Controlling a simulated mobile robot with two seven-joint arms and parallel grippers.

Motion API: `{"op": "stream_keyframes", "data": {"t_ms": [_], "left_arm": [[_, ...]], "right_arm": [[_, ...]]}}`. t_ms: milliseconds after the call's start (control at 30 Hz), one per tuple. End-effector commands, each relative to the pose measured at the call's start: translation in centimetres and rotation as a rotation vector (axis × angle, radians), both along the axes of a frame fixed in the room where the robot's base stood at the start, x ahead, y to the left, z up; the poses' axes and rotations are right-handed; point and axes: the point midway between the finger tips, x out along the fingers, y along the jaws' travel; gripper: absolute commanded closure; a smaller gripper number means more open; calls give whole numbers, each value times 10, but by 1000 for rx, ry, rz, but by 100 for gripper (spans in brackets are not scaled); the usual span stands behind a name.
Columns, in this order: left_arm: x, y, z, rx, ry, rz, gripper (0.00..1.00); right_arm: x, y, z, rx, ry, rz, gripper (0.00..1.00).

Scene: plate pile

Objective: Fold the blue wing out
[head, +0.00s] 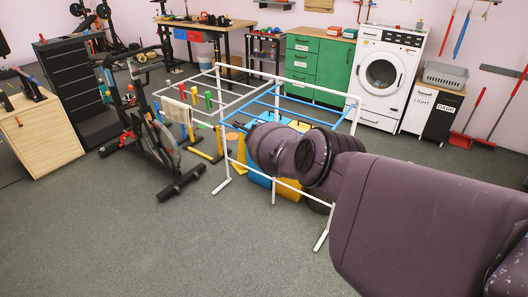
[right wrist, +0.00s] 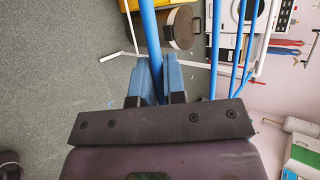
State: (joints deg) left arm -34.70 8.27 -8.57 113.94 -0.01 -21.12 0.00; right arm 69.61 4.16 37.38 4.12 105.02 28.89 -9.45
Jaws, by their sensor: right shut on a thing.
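The drying rack has a white frame (head: 223,135) standing on the grey floor. Its blue wing (head: 262,96) reaches out from the right part of the frame toward the back. Its grey wing stands out to the left. In the right wrist view, my right gripper (right wrist: 158,78) is shut on a blue bar of the wing (right wrist: 149,32), which passes between the blue fingers. More blue bars run alongside to the right. In the head view, my right arm hides part of the rack, and its fingertips are hard to make out. My left gripper is not in view.
An exercise bike (head: 155,130) stands close left of the rack. A white washing machine (head: 386,75) and green cabinets (head: 334,68) stand behind. Yellow and coloured items lie under and around the rack. The floor in front is clear.

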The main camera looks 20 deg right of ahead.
Motion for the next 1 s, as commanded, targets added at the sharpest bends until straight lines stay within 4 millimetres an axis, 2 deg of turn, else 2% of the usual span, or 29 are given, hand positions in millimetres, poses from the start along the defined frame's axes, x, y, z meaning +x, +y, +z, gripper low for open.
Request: {"op": "stream_keyframes", "data": {"t_ms": [33, 100, 567, 600, 733, 1000], "left_arm": [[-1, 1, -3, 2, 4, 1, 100], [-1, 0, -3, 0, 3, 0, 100], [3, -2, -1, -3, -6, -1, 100], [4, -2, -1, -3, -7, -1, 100], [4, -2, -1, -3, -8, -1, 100], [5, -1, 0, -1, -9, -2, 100]], "right_arm": [[5, 4, 9, 30, -7, -9, 100], [6, 6, 11, 36, -6, -6, 100], [7, 7, 11, 44, -2, -4, 100], [7, 7, 11, 44, -2, -4, 87], [6, 8, 10, 45, -2, -2, 67], [5, 9, 9, 44, 2, -1, 65]]}}
